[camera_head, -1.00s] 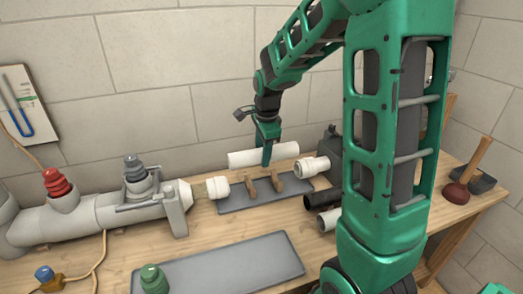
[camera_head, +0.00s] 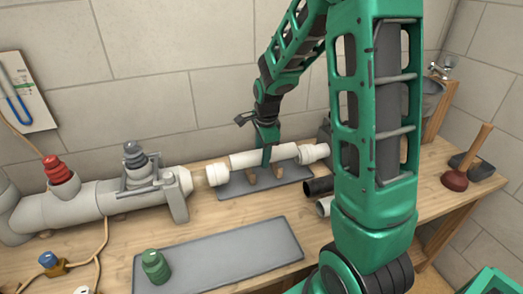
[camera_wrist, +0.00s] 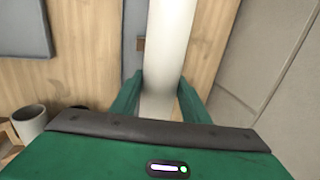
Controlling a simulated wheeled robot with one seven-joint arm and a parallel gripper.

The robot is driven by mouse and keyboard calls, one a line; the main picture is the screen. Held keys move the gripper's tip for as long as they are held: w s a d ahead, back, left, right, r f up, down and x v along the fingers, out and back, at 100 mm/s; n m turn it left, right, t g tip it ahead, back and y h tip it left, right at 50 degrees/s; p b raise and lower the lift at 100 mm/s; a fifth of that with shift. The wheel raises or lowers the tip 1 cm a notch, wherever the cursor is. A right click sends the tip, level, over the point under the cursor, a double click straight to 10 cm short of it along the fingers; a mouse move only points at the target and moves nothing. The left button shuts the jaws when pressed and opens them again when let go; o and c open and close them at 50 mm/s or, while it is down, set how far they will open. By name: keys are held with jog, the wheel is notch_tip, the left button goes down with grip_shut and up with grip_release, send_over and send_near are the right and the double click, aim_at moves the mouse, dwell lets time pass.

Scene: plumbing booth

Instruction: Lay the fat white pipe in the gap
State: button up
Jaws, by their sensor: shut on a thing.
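The fat white pipe (camera_head: 247,159) is held level over the wooden rests (camera_head: 251,176) on a grey tray. My gripper (camera_head: 267,158) is shut across the middle of the pipe. In the wrist view my gripper (camera_wrist: 160,98) has one green finger on each side of the pipe (camera_wrist: 168,50). A white collar (camera_head: 217,174) lies at the pipe's left end and another white collar (camera_head: 314,152) at its right end. The pipe's left end looks slightly higher than the left collar. I cannot tell whether the pipe touches the rests or collars.
The grey pipe assembly (camera_head: 95,203) with red and dark-grey knobs stands at left. A black pipe piece (camera_head: 318,186) lies right of the rests. A larger grey tray (camera_head: 225,255) in front is mostly bare, with a green knob (camera_head: 155,266). The tiled wall is close behind.

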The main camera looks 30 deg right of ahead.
jog(key=shift+f, duration=1.5)
jog(key=o, duration=1.2)
jog(key=r, duration=0.3)
jog(key=s+r, duration=0.1)
jog(key=r, duration=0.3)
jog(key=s+r, duration=0.1)
jog(key=r, duration=0.2)
jog(key=shift+a+r, duration=0.2)
jog(key=shift+r, duration=0.05)
jog(key=shift+a+f, duration=0.1)
